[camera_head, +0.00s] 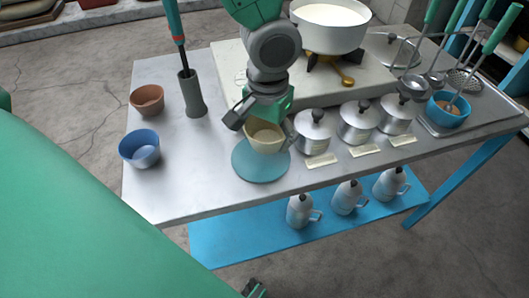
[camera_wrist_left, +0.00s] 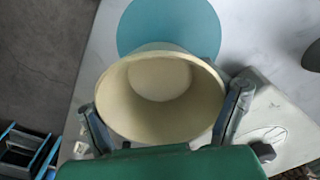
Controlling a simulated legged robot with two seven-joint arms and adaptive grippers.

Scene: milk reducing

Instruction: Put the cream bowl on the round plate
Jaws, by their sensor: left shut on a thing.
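My left gripper (camera_head: 264,124) is shut on the cream bowl (camera_head: 265,143), with a finger at each side of it. The bowl looks upright and overlaps the far part of the round blue-green plate (camera_head: 261,172) in the head view. In the left wrist view the cream bowl (camera_wrist_left: 160,105) fills the space between the fingers of my left gripper (camera_wrist_left: 166,120). It covers part of the round plate (camera_wrist_left: 170,22) there. I cannot tell whether the bowl touches the plate. My right gripper is not clearly seen.
A blue bowl (camera_head: 140,150), a brown bowl (camera_head: 147,100) and a grey holder (camera_head: 192,95) stand left on the table. Lidded metal pots (camera_head: 313,128) stand close at the right. A white pot of milk (camera_head: 330,28) is behind. The table's front edge is near the plate.

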